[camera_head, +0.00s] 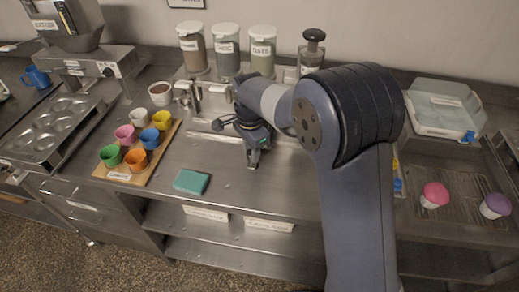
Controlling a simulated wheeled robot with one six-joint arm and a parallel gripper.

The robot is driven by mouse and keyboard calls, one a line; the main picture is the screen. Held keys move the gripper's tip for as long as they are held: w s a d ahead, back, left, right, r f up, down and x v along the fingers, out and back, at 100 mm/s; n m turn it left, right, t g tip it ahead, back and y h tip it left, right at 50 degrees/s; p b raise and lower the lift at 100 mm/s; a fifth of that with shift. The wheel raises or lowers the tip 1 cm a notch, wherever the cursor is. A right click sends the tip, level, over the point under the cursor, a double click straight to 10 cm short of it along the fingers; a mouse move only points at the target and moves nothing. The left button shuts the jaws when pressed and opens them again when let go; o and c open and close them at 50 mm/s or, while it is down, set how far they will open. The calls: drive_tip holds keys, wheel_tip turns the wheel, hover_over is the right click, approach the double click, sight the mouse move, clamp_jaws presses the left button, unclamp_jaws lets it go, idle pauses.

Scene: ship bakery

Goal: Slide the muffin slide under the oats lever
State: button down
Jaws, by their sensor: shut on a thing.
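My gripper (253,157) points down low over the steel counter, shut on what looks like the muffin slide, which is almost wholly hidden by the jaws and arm. Three clear canisters with white lids stand at the back wall. The right one (262,60) holds pale contents and its label seems to read oats; it stands behind my arm. Metal levers (194,94) show below the left canister. The oats lever is hidden behind my arm or cannot be made out. A narrow groove or rail (210,136) runs along the counter left of my gripper.
A wooden board with several coloured cups (137,134) and a teal sponge (191,182) lie left of my gripper. A brown-filled cup (160,92) stands behind the board. Pink (434,194) and purple (495,205) muffins are at right.

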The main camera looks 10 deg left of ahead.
idle(0.3)
drive_tip(key=c, duration=1.1)
unclamp_jaws()
drive_tip(key=shift+d, duration=0.1)
drive_tip(key=d+b, duration=0.4)
drive_tip(key=d, duration=2.3)
drive_tip(key=shift+d+f, duration=0.1)
drive_tip(key=shift+d, duration=0.3)
wheel_tip(320, 180, up, 11)
drive_tip(key=b, duration=0.1)
drive_tip(key=shift+d+f, duration=0.15)
